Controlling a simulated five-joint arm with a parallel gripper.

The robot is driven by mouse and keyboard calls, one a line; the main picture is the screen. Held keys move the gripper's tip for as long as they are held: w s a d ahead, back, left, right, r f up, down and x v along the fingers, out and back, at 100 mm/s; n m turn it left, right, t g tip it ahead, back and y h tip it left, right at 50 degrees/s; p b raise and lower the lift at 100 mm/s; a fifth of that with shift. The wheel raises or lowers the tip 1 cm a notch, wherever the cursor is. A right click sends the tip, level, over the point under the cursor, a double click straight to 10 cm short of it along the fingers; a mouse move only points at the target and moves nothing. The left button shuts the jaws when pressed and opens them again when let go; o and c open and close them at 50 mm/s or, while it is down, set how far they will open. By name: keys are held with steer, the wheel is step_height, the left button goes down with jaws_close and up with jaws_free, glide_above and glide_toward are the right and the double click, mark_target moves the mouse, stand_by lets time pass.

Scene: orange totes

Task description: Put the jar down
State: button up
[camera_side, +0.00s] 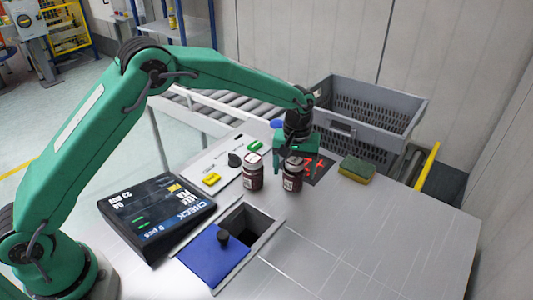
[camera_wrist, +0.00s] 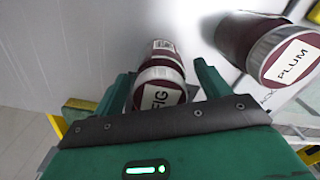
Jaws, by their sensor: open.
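A dark red jar with a white lid marked FIG (camera_wrist: 160,88) is between the two fingers of my gripper (camera_wrist: 165,78) in the wrist view. The fingers stand open on either side of it. In the side view this jar (camera_side: 292,178) is upright on the table, just below my gripper (camera_side: 297,153), at the left edge of a dark panel with red marks (camera_side: 318,167). A similar jar marked PLUM (camera_wrist: 285,58) is at the right in the wrist view. It stands left of the first jar (camera_side: 253,176) in the side view.
A grey crate (camera_side: 385,110) is behind my gripper. A yellow-green sponge (camera_side: 357,169) lies right of the panel. A black CHECK display (camera_side: 155,208), a square opening with a blue sliding cover (camera_side: 210,258), and small yellow and green blocks are left. The front right table is clear.

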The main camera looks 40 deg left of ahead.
step_height(320, 180, up, 11)
steer(key=shift+r, duration=0.45)
stand_by(0.6)
steer(key=s+a+r+m+t, duration=0.3)
steer(key=s+a+r, duration=0.85)
steer(key=s, duration=0.25)
steer(key=s+a+f+m+t, duration=0.1)
steer(key=s+a, duration=0.1)
steer(key=s, duration=0.7)
steer(key=s+a+f+m+t, duration=0.1)
steer(key=s+a+f, duration=0.1)
steer(key=s, duration=0.7)
steer(key=shift+a+t, duration=0.3)
steer(key=shift+a, duration=0.5)
